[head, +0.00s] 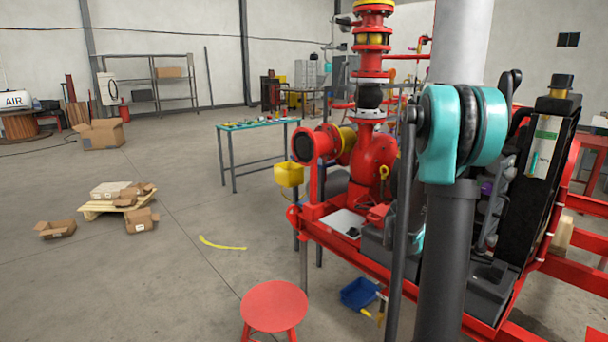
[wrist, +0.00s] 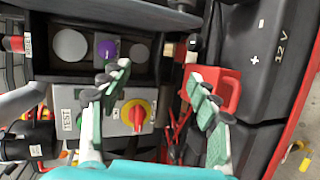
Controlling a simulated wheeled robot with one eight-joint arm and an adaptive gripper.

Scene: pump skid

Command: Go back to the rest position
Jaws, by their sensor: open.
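My gripper (wrist: 158,76) is open in the wrist view, with its two green-padded fingers spread apart. Nothing is between the fingertips. Behind the fingers is a control panel with a red-and-yellow rotary switch (wrist: 138,115), a purple button (wrist: 107,50) and grey round parts (wrist: 70,45). A red part (wrist: 220,86) lies behind the right finger. I cannot tell from this view how far the fingers are from these things. In the head view my arm's teal joint and dark link cover part of the skid, and I cannot make out the gripper there.
A black battery marked 12 V (wrist: 262,60) is at the right in the wrist view. The red pump (head: 372,150) stands on the skid beside my arm. A red stool (head: 274,305) and a blue bin (head: 358,293) are near the skid. Open floor lies to the left.

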